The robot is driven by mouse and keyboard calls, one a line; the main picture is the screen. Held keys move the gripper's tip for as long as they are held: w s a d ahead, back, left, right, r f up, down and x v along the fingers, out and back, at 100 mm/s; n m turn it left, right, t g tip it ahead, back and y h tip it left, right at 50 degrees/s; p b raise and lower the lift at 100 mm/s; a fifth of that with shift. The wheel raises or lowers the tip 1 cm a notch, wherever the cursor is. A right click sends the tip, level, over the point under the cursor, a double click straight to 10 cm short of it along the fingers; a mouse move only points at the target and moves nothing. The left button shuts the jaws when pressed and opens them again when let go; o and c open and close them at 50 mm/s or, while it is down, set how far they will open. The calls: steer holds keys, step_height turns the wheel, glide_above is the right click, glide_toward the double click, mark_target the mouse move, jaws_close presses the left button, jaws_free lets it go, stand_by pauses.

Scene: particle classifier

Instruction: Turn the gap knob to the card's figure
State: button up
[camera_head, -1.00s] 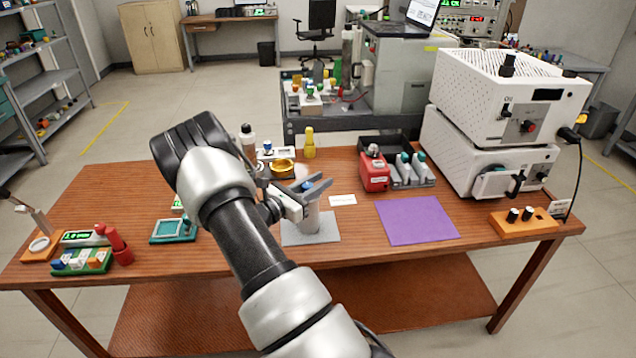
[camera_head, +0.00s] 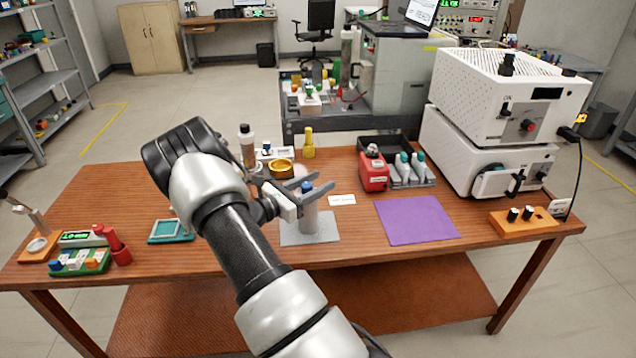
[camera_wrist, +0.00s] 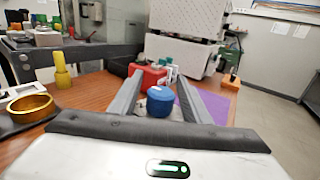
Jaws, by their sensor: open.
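A blue knob (camera_head: 307,186) tops an upright grey cylinder (camera_head: 309,219) on a grey plate (camera_head: 322,238) near the middle of the table. My gripper (camera_head: 331,182) is open, its fingers extending to the right around the knob's height. In the wrist view, the blue knob (camera_wrist: 160,101) shows between the two spread fingers, with no clear grip on it. A small white card (camera_head: 342,200) lies right of the cylinder; its figure is too small to read. Any scale on the cylinder is unreadable.
A red device (camera_head: 374,172) and a rack of teal-capped tubes (camera_head: 409,172) stand behind right. A purple mat (camera_head: 416,220) lies bare at the right. A brass ring (camera_head: 281,168) and a yellow bottle (camera_head: 308,145) stand behind the cylinder.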

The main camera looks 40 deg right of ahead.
steer(key=a, duration=1.7)
steer(key=shift+s+p, duration=0.15)
steer(key=shift+p, duration=0.25)
steer(key=shift+r, duration=0.1)
steer(key=s+a+r+m+g+y, duration=0.3)
steer(key=s+r+m+y, duration=0.55)
steer(key=s+r, duration=0.2)
steer(key=s+a+r+m+t+y, duration=0.8)
steer(key=s+a+r+m+y, duration=0.2)
steer(key=s+a, duration=0.45)
step_height(320, 180, up, 16)
steer(key=p, duration=1.5)
steer(key=shift+a+f, duration=0.15)
steer(key=shift+f, duration=0.05)
